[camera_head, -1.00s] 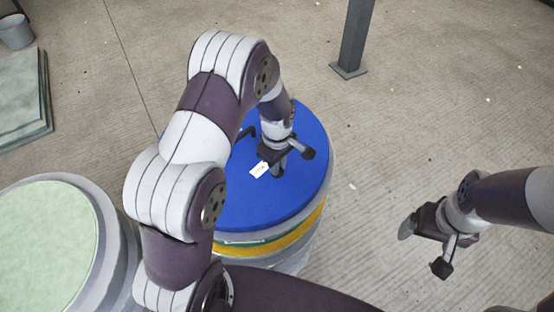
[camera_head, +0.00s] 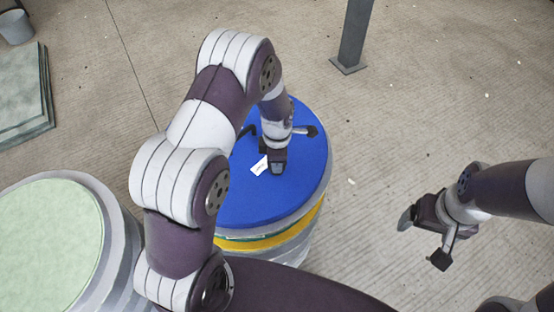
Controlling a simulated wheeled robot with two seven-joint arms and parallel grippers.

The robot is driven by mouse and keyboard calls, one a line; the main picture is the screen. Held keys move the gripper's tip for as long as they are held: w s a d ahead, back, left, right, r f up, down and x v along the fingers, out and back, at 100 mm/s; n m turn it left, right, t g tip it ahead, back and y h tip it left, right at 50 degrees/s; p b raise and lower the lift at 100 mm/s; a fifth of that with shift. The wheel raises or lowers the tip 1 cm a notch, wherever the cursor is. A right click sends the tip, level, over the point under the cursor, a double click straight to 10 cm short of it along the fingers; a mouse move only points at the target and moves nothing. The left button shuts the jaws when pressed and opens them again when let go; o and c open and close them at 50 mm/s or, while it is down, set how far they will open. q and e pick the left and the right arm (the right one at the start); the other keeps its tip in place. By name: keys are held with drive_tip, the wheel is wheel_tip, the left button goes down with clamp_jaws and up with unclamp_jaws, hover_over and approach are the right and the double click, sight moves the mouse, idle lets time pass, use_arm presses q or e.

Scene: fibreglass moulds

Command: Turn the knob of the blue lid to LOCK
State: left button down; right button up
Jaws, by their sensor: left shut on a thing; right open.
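The blue lid (camera_head: 270,206) lies on top of a round grey drum with a yellow band, in the middle of the view. My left gripper (camera_head: 277,166) points down at the middle of the lid and is shut on the knob. The knob is hidden by the gripper, and its direction cannot be told. A small white label (camera_head: 259,166) lies on the lid just left of the gripper; its text is too small to read. A dark bent handle shows on the lid behind my arm. My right gripper (camera_head: 421,238) is open and empty, in the air right of the drum.
A second drum with a pale green top (camera_head: 48,240) stands at the lower left. A grey post (camera_head: 353,40) rises from the floor behind the lid. Green slabs (camera_head: 25,90) and a grey bucket (camera_head: 15,27) are at the far left. The floor on the right is clear.

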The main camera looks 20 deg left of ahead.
use_arm(q)
drive_tip(key=shift+n, duration=0.4)
drive_tip(key=c, duration=1.1)
unclamp_jaws()
wheel_tip(320, 180, up, 13)
drive_tip(key=shift+f, duration=0.1)
